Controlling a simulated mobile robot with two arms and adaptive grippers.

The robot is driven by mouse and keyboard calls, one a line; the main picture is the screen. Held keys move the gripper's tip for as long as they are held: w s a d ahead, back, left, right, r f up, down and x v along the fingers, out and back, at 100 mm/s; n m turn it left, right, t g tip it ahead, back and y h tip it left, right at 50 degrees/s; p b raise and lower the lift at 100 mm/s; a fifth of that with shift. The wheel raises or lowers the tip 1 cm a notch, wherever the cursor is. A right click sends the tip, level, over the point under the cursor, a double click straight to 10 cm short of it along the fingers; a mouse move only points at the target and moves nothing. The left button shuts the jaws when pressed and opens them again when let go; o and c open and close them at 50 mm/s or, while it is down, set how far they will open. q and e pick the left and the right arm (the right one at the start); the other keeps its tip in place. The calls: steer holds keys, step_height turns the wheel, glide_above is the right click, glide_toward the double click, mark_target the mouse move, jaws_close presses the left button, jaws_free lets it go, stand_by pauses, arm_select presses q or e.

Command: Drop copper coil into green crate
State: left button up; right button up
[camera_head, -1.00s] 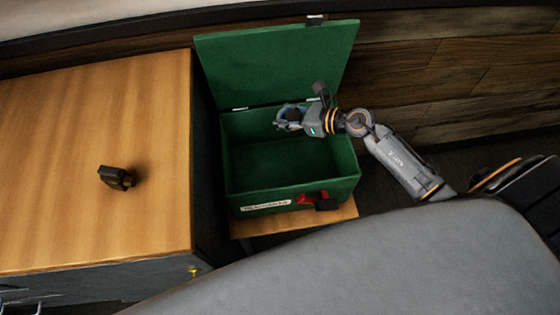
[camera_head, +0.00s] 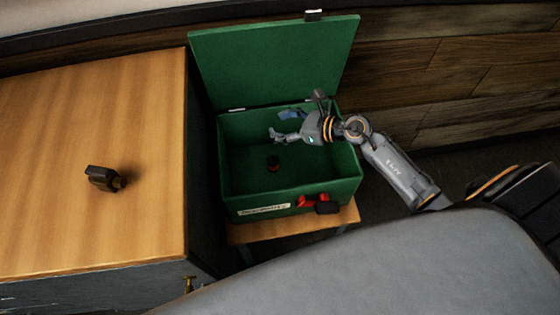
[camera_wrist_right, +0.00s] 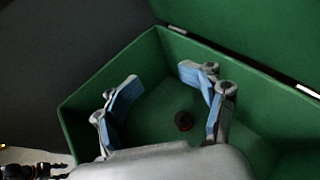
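The green crate (camera_head: 229,194) stands with its lid up against the back. A small dark, reddish-brown coil (camera_head: 273,163) lies on the crate's floor; it also shows in the right wrist view (camera_wrist_right: 183,121), between and below the fingers. My right gripper (camera_head: 280,124) is open and empty over the crate's back part, above the coil and apart from it. Its two blue-padded fingers (camera_wrist_right: 160,75) are spread in the right wrist view. My left gripper is not in view.
A wooden-topped cabinet (camera_head: 60,225) stands left of the crate, with a dark brown object (camera_head: 103,178) on it. The crate sits on a low wooden stand (camera_head: 348,214). A red and black latch (camera_head: 312,202) is on the crate's front. A grey surface (camera_head: 400,265) fills the lower right.

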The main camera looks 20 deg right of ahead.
steer(key=v, duration=1.2)
stand_by(0.3)
